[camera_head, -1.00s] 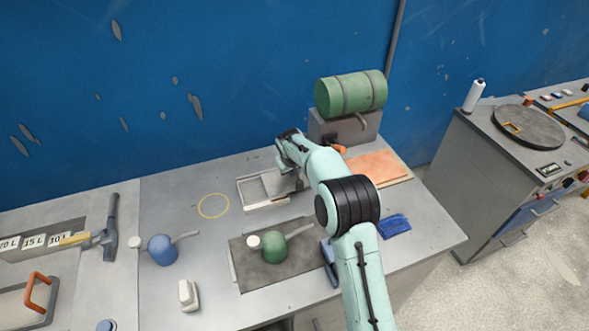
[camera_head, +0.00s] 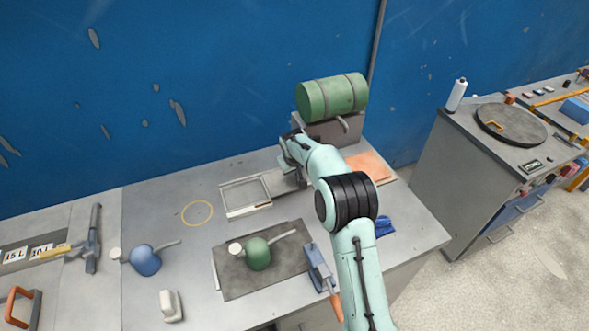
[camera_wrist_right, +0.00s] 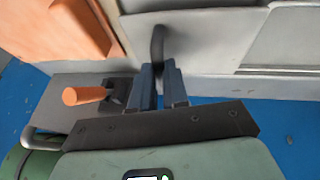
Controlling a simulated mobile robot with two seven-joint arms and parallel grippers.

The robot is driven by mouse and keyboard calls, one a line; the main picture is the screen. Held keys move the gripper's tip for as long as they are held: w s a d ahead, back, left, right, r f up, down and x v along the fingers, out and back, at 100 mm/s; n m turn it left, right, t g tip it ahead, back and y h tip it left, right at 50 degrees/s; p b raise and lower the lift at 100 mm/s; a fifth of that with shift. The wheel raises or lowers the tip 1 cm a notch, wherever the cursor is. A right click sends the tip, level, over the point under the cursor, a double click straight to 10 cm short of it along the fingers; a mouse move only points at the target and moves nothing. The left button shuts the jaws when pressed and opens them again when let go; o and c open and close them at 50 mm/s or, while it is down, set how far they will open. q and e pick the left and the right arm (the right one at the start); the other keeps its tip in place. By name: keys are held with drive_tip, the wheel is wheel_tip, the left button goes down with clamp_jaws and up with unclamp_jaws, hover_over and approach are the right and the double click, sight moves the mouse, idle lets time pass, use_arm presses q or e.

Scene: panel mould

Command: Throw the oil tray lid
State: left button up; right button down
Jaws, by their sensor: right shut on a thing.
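The oil tray (camera_head: 229,211) is a shallow pale rectangular tray near the back of the workbench, with its grey inside largely uncovered. A flat grey lid (camera_head: 284,185) lies at its right side, partly hidden by my right arm. My right gripper (camera_head: 299,178) is over the lid. In the right wrist view, its two blue-grey fingers (camera_wrist_right: 160,78) are shut on the lid's dark upright handle (camera_wrist_right: 157,43). The pale lid plate (camera_wrist_right: 195,30) spreads around the handle there, beside the tray (camera_wrist_right: 292,40). My left gripper is not in view.
A green drum (camera_head: 333,96) on a grey stand is behind my right arm. An orange-brown board (camera_head: 370,167) lies right of it. A green oil can (camera_head: 258,254) stands on a dark mat, with a blue can (camera_head: 145,260) to its left. A yellow ring (camera_head: 197,213) marks clear bench.

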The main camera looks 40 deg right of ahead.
drive_tip(key=c, duration=1.1)
unclamp_jaws()
drive_tip(key=shift+s+d, duration=0.1)
drive_tip(key=shift+d, duration=0.2)
drive_tip(key=shift+a+r, duration=0.1)
drive_tip(key=shift+a+r, duration=0.1)
drive_tip(key=shift+r, duration=0.25)
drive_tip(key=b+v, duration=0.1)
drive_tip(key=v, duration=1.1)
drive_tip(key=shift+s+r, duration=0.2)
drive_tip(key=shift+r, duration=0.05)
